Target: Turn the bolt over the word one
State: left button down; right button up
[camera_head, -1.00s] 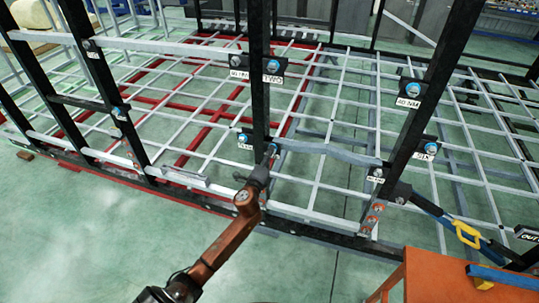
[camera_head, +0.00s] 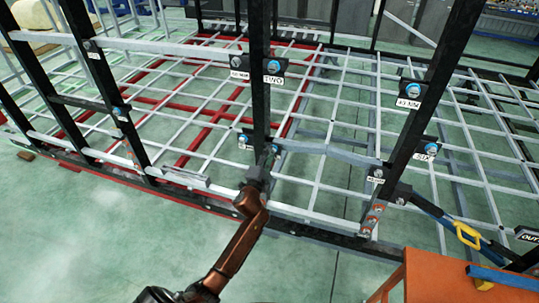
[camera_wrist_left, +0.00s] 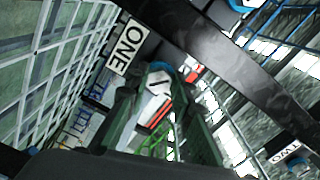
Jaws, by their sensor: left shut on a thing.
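The white label with the word ONE (camera_wrist_left: 128,47) shows tilted in the left wrist view. Beside it is a pale bolt head with a blue rim (camera_wrist_left: 157,88), between the two fingers of my left gripper (camera_wrist_left: 158,82). The gripper is shut on this bolt. In the head view my left gripper (camera_head: 268,156) reaches the lower part of the middle black post (camera_head: 260,95) and hides the bolt and its label there. My right gripper is not in view.
Other blue-ringed bolts with labels sit on the posts, such as the one over TWO (camera_head: 273,65) and one on the right post (camera_head: 413,91). A grey bar grid (camera_head: 330,115) spreads behind. An orange stand (camera_head: 430,275) is at the lower right. The floor at lower left is clear.

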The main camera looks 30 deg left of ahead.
pick_arm(q)
jog(key=shift+r, duration=0.3)
jog(key=c, duration=2.2)
grip_release()
jog(key=o, duration=0.5)
jog(key=shift+w+f, duration=0.15)
jog(key=shift+f, duration=0.1)
jog(key=v, duration=1.2)
jog(key=shift+a, duration=0.1)
jog(key=shift+f, duration=0.1)
